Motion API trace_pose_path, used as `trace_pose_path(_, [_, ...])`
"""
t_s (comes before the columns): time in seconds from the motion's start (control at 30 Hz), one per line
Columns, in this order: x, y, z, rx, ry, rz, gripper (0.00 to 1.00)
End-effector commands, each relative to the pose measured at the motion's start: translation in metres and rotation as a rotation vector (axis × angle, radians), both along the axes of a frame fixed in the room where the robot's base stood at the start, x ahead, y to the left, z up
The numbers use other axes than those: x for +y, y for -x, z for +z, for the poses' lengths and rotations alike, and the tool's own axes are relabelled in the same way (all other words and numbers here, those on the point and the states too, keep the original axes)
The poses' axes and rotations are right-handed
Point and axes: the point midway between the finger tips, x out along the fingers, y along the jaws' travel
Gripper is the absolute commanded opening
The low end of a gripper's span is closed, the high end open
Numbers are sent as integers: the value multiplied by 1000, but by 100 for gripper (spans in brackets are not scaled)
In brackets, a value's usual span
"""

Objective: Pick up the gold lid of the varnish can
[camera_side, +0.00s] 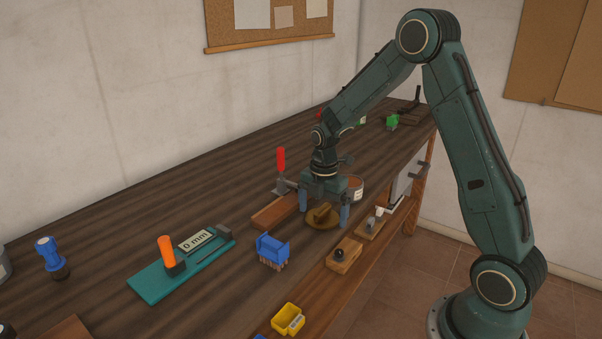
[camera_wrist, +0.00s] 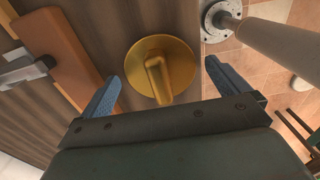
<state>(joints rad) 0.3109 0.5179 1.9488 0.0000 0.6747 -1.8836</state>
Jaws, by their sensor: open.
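The gold lid (camera_side: 322,217) is a round disc with a raised bar handle, lying flat on the wooden bench. In the wrist view the lid (camera_wrist: 178,56) shows whole, with its handle running up and down the picture between the fingers. My gripper (camera_side: 324,212) points down over the lid, its blue fingers open on either side of it. In the wrist view the gripper (camera_wrist: 160,85) is empty, with a gap between each finger and the handle. A reddish-brown can (camera_side: 354,188) stands just behind my gripper, partly hidden by it; its label cannot be read.
A wooden block with a red-handled clamp (camera_side: 281,163) lies left of the lid. A blue block (camera_side: 272,250), a teal gauge board (camera_side: 165,283) and a small wooden block with a black knob (camera_side: 345,256) are nearer. The bench's front edge runs close to the lid.

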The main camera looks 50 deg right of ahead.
Motion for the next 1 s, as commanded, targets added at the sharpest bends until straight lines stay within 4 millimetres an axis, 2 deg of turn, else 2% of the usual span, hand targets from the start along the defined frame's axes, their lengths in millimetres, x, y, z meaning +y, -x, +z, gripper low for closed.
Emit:
trace_pose_path(0.37, [0,0,0,0,0,0,100])
trace_pose_path(0.6, [0,0,0,0,0,0,59])
trace_pose_path(1.0, [0,0,1,-1,0,0,59])
